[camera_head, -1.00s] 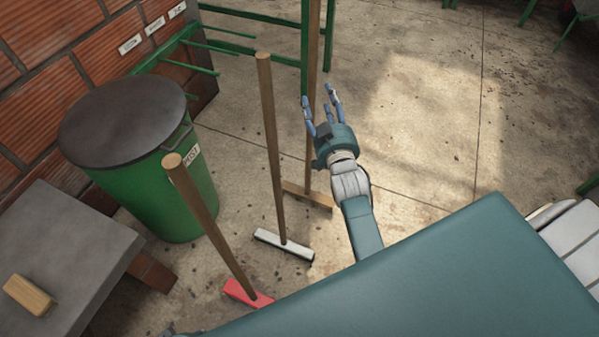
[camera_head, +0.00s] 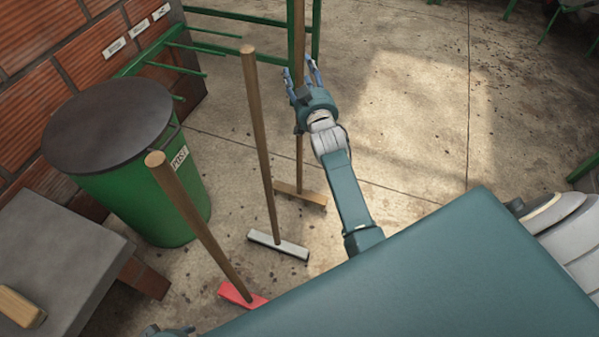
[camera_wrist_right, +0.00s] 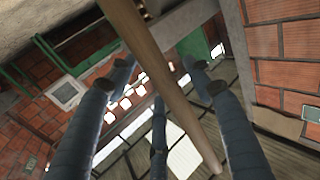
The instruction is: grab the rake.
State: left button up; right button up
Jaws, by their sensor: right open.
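Three long-handled tools stand upright or leaning. The farthest, with a plain wooden crosspiece (camera_head: 300,195) at its foot, looks most like the rake. My right gripper (camera_head: 302,72) is open at the upper part of its handle. In the right wrist view the wooden handle (camera_wrist_right: 160,70) runs diagonally between the spread fingers (camera_wrist_right: 155,85). The fingers are not closed on it, and I cannot tell whether they touch it. A small grey-teal part of mine, probably the left gripper (camera_head: 168,331), shows at the bottom edge; its fingers are hidden.
A white-headed tool (camera_head: 262,150) and a red-headed one (camera_head: 200,225) stand nearer, left of my right arm. A green bin (camera_head: 150,205) with a dark lid, a grey slab (camera_head: 60,250) and a brick wall (camera_head: 40,45) are on the left. Floor at right is open.

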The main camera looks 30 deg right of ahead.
grip_shut()
jog(key=shift+r, duration=0.2)
